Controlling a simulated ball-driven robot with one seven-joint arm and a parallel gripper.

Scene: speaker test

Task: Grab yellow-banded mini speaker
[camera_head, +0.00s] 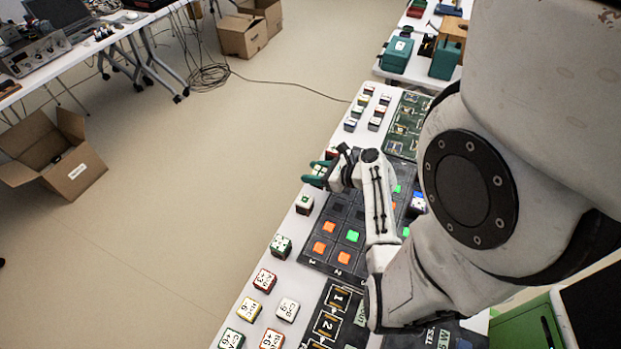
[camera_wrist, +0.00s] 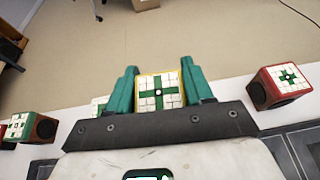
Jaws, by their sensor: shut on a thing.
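In the wrist view my gripper (camera_wrist: 160,88) has its two teal fingers on either side of a small cube speaker with yellow edges (camera_wrist: 158,91). Its face toward me is white with a green cross and a dark centre dot. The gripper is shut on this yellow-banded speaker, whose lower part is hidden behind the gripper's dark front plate. In the head view my gripper (camera_head: 318,172) is over the left edge of the white table, and the speaker mostly hides between the fingers.
In the head view several cubes line the table's left edge, beside a dark board (camera_head: 316,263) with orange and green blocks. An open box (camera_head: 72,172) lies on the floor.

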